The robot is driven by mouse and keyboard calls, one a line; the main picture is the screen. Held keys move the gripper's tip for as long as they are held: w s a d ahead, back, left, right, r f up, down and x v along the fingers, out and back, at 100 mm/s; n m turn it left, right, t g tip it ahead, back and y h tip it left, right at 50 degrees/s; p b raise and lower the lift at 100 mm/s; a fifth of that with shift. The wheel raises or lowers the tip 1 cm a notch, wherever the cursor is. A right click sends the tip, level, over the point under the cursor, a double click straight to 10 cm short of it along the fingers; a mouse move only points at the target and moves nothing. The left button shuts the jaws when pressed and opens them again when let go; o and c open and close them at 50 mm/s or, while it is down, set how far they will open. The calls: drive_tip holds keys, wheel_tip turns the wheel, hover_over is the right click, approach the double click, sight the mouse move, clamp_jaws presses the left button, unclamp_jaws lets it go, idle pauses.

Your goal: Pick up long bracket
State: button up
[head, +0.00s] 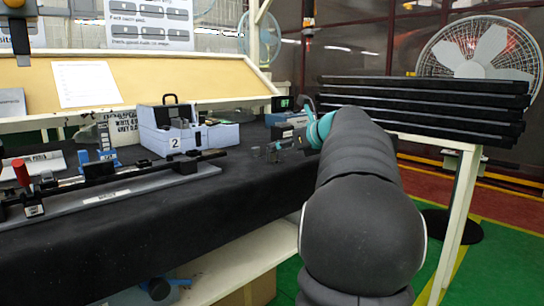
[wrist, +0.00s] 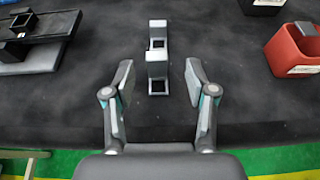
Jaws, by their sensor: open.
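A grey metal bracket (wrist: 157,66), which looks like the long bracket, lies on the black-covered bench. It has two raised ends and points lengthwise away from me in the wrist view. My gripper (wrist: 158,72) is open, with one finger on each side of the bracket's near end. Gaps show between both fingers and the bracket, and nothing is held. In the head view, my arm reaches over the bench and hides most of the gripper. A small grey piece (head: 274,151) beside it there seems to be the same bracket.
A red bin (wrist: 293,52) stands to the right in the wrist view, and a dark box (wrist: 262,6) lies beyond. A long clamp fixture (head: 110,186) lies on the left of the bench. Black bars (head: 430,100) are stacked at the right. The cloth around the bracket is clear.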

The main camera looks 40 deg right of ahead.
sight(272, 161)
drive_tip(key=x, duration=0.5)
drive_tip(key=shift+s+a+f, duration=0.15)
drive_tip(key=shift+a+f, duration=0.05)
drive_tip(key=shift+f, duration=0.1)
drive_tip(key=c, duration=1)
